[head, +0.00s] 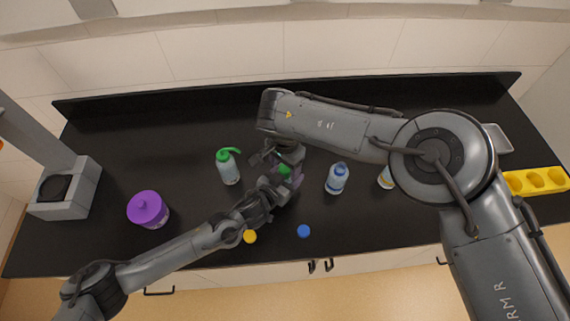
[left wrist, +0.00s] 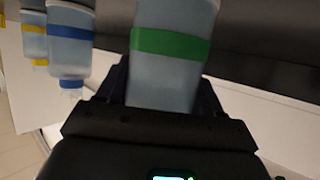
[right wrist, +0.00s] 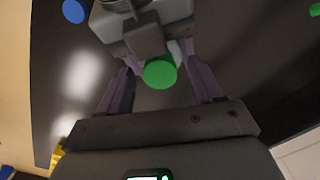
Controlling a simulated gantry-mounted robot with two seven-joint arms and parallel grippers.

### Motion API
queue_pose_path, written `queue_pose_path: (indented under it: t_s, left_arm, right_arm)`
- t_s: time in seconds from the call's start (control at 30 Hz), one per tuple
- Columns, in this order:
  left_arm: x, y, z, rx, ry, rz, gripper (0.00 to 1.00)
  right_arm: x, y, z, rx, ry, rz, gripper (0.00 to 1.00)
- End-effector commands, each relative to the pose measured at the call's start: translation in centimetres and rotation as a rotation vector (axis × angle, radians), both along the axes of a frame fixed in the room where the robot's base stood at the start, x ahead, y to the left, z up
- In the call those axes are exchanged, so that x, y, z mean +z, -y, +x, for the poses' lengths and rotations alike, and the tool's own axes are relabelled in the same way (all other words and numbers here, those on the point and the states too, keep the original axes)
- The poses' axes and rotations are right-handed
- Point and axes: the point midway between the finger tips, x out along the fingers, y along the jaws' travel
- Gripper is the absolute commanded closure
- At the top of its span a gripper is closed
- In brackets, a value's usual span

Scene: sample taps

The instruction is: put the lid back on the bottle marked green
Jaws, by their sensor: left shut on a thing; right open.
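The bottle marked green, clear with a green band, shows in the left wrist view (left wrist: 168,72). My left gripper (head: 276,188) is shut on it. A round green lid (right wrist: 160,74) shows in the right wrist view, over the bottle's top; it also shows in the head view (head: 285,170). Whether it is fully seated I cannot tell. My right gripper (right wrist: 163,82) is open, pointing down, with its fingers apart on either side of the lid. In the head view the two grippers hide most of the bottle.
A green-topped bottle (head: 228,168) stands left of the grippers; a blue-marked bottle (head: 336,180) stands right. A yellow-marked bottle (head: 386,178) is partly behind my right arm. A blue disc (head: 303,231) and a yellow disc (head: 249,236) lie near the front edge. A purple container (head: 147,208) stands left.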

Motion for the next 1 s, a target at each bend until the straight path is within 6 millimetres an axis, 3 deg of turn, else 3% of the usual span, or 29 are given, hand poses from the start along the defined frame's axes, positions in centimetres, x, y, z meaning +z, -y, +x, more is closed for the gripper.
queue_pose_path:
  t_s: [0.27,0.63,0.9,1.0]
  left_arm:
    - [0.0,0.0,0.0,0.000,0.000,0.000,1.00]
    - [0.0,0.0,0.0,0.000,0.000,0.000,1.00]
    - [0.0,0.0,0.0,0.000,0.000,0.000,1.00]
    - [0.0,0.0,0.0,0.000,0.000,0.000,1.00]
  right_arm:
    - [0.5,0.0,0.0,0.000,0.001,0.001,0.34]
    - [4.3,0.0,0.0,0.000,0.002,-0.001,0.34]
    - [4.5,0.0,0.0,0.000,0.000,0.000,0.34]
    - [4.5,0.0,0.0,0.000,0.000,0.000,0.22]
